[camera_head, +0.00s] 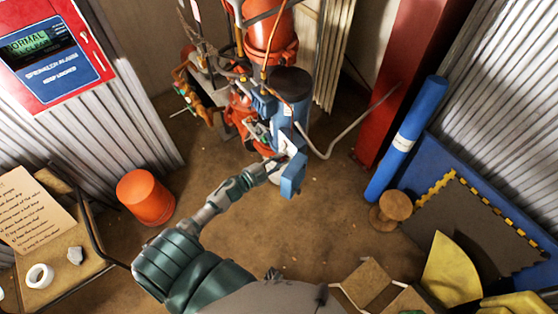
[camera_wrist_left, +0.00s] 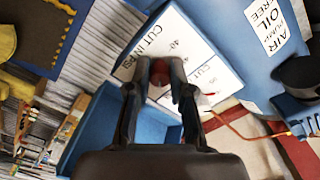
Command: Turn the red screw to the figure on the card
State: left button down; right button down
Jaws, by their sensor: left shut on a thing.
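The red screw (camera_wrist_left: 160,74) shows in the left wrist view, between the fingertips of my left gripper (camera_wrist_left: 161,92). The gripper is shut on it. Behind the screw is a white plate (camera_wrist_left: 205,62) marked "CUT IN PSI" with figures around it, partly hidden by the fingers. The plate sits in a blue housing. In the head view my left gripper (camera_head: 281,160) reaches the blue box (camera_head: 293,176) on the compressor; the screw is hidden there. A handwritten card (camera_head: 34,211) lies on a chair at the left, its lines too small to read. My right gripper is not in view.
A blue tank (camera_head: 290,84) and red piping (camera_head: 270,45) stand behind the box. An orange bucket (camera_head: 146,197) is at the left. A blue roll (camera_head: 405,140), a wooden spool (camera_head: 391,210) and an open carton (camera_head: 366,283) are at the right. The floor between is mostly clear.

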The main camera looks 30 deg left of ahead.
pick_arm(q)
jog(key=shift+f, duration=0.3)
jog(key=c, duration=1)
grip_release()
jog(key=v, duration=1.2)
jog(key=shift+a, duration=0.15)
jog(key=shift+c, duration=0.2)
